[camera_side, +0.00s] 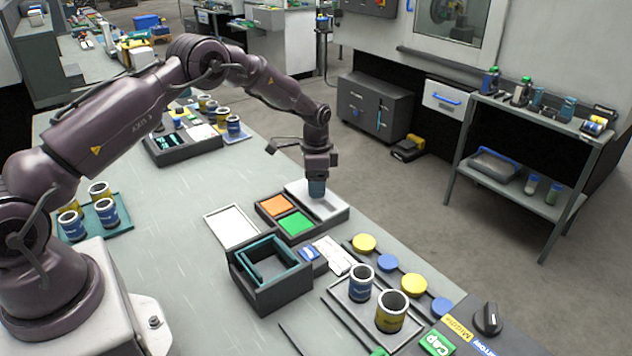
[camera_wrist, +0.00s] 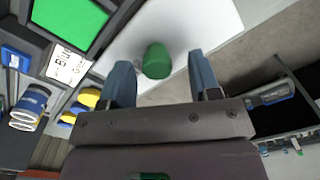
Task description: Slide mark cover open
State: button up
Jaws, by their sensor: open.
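The mark cover is a white plate (camera_side: 328,205) at the right end of a dark tray, beside an orange square (camera_side: 275,205) and a green square (camera_side: 296,223). In the wrist view the white cover (camera_wrist: 185,30) carries a green knob (camera_wrist: 156,61). My gripper (camera_side: 317,192) is pointed down at the cover. In the wrist view its two blue fingers (camera_wrist: 160,75) are open, one on either side of the knob. Whether they touch it, I cannot tell. The knob is hidden behind the fingers in the side view.
A dark open box (camera_side: 270,275), a white panel (camera_side: 232,226) and a small printed card (camera_side: 331,256) lie near the tray. Yellow and blue round caps (camera_side: 364,243) and cups (camera_side: 391,312) stand toward the front right. The table edge is close to the cover's right.

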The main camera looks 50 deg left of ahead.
aim_at(309, 201)
notch_tip(309, 201, up, 13)
dwell(0.3)
jog(key=shift+f, duration=0.1)
jog(key=s+d+r+n+t, duration=0.2)
jog(key=s+d+r, duration=0.2)
jog(key=s, duration=0.7)
jog(key=s+d+r+n+t, duration=0.1)
jog(key=s+d+r+n, duration=0.1)
jog(key=s+d+r, duration=0.2)
jog(key=s+d+r+n+t, duration=0.2)
jog(key=s+d+r, duration=0.2)
jog(key=s+r, duration=0.5)
jog(key=s, duration=0.8)
jog(key=shift+s+d+n+t, duration=0.3)
jog(key=shift+s+n, duration=0.05)
jog(key=shift+n, duration=0.05)
